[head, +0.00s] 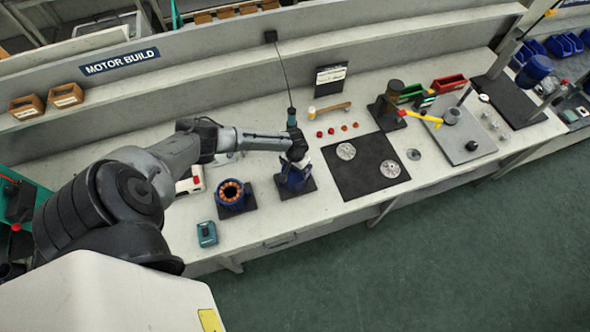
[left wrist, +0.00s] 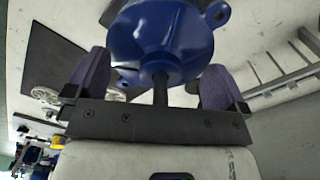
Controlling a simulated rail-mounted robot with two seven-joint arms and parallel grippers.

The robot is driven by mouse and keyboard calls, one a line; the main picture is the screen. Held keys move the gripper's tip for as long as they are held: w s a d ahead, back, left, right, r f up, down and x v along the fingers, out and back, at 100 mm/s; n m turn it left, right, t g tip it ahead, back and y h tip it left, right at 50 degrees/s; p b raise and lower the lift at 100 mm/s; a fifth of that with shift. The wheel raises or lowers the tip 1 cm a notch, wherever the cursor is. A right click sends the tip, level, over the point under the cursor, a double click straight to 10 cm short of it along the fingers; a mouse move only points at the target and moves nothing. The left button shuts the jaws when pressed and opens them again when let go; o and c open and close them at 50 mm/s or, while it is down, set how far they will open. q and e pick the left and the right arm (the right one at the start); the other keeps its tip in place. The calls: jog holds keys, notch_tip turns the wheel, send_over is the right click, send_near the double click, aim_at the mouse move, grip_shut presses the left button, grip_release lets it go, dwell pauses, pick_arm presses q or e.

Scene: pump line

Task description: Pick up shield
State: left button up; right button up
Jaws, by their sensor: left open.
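A blue rounded part with side lugs and a dark shaft, which may be the shield (left wrist: 160,38), fills the top middle of the left wrist view. In the head view the blue part (head: 293,181) sits on a dark base, partly hidden by my left gripper (head: 296,160). My left gripper is open over it. In the left wrist view its two fingers (left wrist: 155,80) stand apart on either side of the shaft, with gaps visible. My right gripper is not in view.
A copper-wound blue ring (head: 231,192) stands left of the gripper, with a teal box (head: 207,234) in front. A black mat (head: 360,190) with two silver discs lies to the right. A hanging tool (head: 291,117) is just behind the gripper.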

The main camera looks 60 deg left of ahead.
pick_arm(q)
jog(key=shift+c, duration=0.4)
jog(key=c, duration=0.9)
jog(key=shift+a+f, duration=0.1)
jog(key=shift+c, duration=0.9)
jog(key=shift+s, duration=0.1)
jog(key=shift+r, duration=0.65)
jog(key=c, duration=0.6)
jog(key=shift+r, duration=4.5)
